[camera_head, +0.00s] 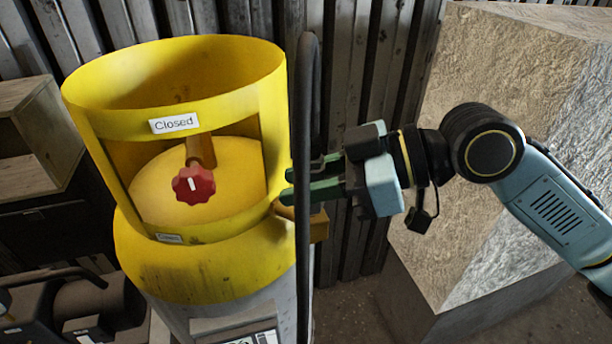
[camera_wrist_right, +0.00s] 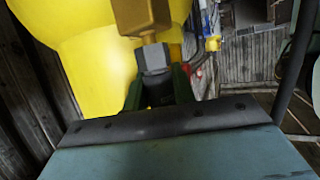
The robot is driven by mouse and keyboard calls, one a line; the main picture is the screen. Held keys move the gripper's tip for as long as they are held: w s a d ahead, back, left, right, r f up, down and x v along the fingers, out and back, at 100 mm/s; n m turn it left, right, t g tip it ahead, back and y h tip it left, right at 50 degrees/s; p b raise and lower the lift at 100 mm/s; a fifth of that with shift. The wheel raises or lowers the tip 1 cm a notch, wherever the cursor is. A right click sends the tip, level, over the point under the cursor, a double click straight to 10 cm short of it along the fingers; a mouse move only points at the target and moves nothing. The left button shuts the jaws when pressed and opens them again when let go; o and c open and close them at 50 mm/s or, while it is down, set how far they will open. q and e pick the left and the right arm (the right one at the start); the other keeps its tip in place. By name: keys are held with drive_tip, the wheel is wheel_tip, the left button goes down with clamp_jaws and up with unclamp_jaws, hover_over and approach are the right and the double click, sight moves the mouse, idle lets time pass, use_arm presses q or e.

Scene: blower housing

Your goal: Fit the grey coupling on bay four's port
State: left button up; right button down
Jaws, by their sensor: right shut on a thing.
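The grey coupling (camera_wrist_right: 154,58) shows in the right wrist view, with a dark lower part between the green fingers of my right gripper (camera_wrist_right: 160,88). My right gripper is shut on it; in the head view the gripper (camera_head: 290,187) comes in from the right, beside the yellow cylinder. The coupling's far end meets the underside of a brass fitting (camera_wrist_right: 143,18) in the wrist view; I cannot tell whether it is seated. In the head view a hose crosses the fingertips and I cannot make out the coupling. No bay number is readable. My left gripper is not in view.
The yellow cylinder (camera_head: 200,270) has a red valve knob (camera_head: 194,184) and a "Closed" label (camera_head: 174,123). A black hose (camera_head: 305,100) loops upright close beside my right fingers. A large stone-like block (camera_head: 490,60) stands at the right. A wooden box (camera_head: 35,150) is at the left.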

drive_tip(key=shift+f, duration=0.55)
drive_tip(key=c, duration=1.1)
unclamp_jaws()
drive_tip(key=shift+d, duration=0.1)
drive_tip(key=b+v, duration=0.3)
drive_tip(key=v, duration=1)
drive_tip(key=shift+d+r, duration=0.1)
drive_tip(key=shift+d, duration=0.05)
